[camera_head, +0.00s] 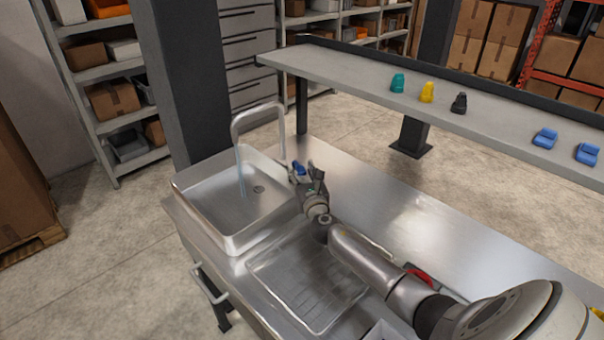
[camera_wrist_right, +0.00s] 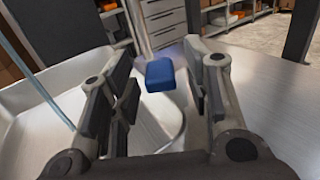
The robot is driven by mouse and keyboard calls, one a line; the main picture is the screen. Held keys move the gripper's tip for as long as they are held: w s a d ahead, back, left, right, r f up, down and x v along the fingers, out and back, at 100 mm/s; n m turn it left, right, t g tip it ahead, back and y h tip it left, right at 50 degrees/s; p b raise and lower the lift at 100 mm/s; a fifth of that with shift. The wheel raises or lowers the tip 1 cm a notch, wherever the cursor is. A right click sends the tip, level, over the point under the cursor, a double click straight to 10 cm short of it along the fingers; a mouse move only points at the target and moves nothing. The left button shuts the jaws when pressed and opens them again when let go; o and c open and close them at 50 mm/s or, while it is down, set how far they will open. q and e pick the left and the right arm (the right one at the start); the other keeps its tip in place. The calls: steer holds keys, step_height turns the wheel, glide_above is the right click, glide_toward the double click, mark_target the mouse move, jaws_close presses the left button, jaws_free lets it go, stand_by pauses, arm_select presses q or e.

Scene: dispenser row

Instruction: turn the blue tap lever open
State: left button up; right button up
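A metal tap with a curved spout (camera_head: 258,108) stands at the sink's right back edge. A thin bluish stream of water (camera_head: 241,172) falls from the spout into the basin; it also shows in the right wrist view (camera_wrist_right: 38,72). The blue tap lever (camera_head: 299,168) is at the foot of the tap. In the right wrist view the lever (camera_wrist_right: 160,75) shows between my fingers, with gaps visible on both sides. My right gripper (camera_head: 307,178) is open beside the tap base. I cannot tell whether a finger touches the lever. My left gripper is not in view.
The steel sink basin (camera_head: 215,222) is at left, with a ribbed drainboard (camera_head: 300,285) in front. A raised shelf (camera_head: 350,75) behind holds several small coloured holders. A dark post (camera_head: 180,80) stands behind the sink.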

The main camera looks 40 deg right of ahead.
steer(key=shift+s, duration=0.1)
steer(key=v, duration=0.7)
steer(key=shift+s, duration=0.15)
